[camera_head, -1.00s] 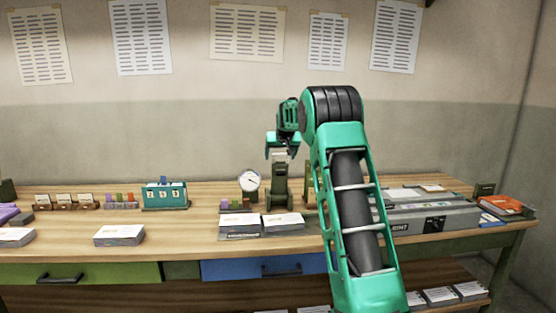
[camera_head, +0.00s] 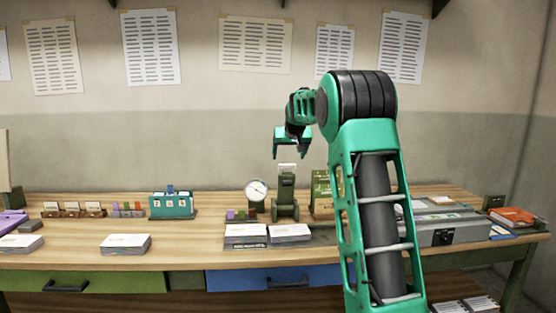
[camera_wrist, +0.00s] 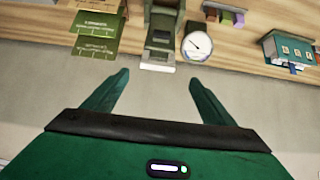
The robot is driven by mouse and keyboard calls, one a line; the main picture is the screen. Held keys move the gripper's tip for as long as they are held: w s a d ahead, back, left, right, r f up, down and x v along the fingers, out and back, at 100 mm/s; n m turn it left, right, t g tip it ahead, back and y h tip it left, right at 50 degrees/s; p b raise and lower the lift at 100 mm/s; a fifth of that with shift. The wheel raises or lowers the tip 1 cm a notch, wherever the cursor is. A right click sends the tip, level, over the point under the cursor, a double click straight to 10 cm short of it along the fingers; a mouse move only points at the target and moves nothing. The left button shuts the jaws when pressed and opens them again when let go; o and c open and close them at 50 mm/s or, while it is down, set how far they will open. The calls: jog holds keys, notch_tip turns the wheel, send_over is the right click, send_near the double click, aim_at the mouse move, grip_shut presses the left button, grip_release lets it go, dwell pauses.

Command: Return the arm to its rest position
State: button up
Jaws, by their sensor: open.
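My green gripper (camera_head: 291,152) hangs above the back of the workbench, in front of the wall, its fingers pointing down. It is open with nothing between its fingers. In the wrist view its two fingers (camera_wrist: 158,95) stand apart over the wall and the back edge of the bench. My green and black arm rises at the right of centre in the head view and hides part of the bench. A green stand-like device (camera_head: 285,197) is below the gripper, apart from it. It also shows in the wrist view (camera_wrist: 162,38).
A round dial gauge (camera_head: 256,190) stands left of the device. Paper stacks (camera_head: 290,233) lie at the front of the wooden bench (camera_head: 190,242). A teal number block (camera_head: 171,206) is further left. A grey case (camera_head: 450,228) is at right. Printed sheets (camera_head: 254,45) hang on the wall.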

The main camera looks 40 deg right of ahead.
jog(key=s+a+f+g+y, duration=0.1)
jog(key=s+a+f, duration=0.5)
jog(key=s, duration=1.2)
jog(key=s+a+f+g+y, duration=0.2)
jog(key=s+a, duration=0.7)
jog(key=s, duration=0.9)
jog(key=s+a+f+g+y, duration=0.1)
jog(key=s+a+f+g, duration=0.4)
jog(key=s, duration=1.3)
jog(key=a+f, duration=0.3)
jog(key=f, duration=0.2)
jog(key=shift+s+a+f+m+y, duration=0.15)
jog(key=shift+s+a+m+y, duration=0.1)
jog(key=shift+m+y, duration=0.05)
jog(key=shift+w+f, duration=0.25)
jog(key=shift+w, duration=0.4)
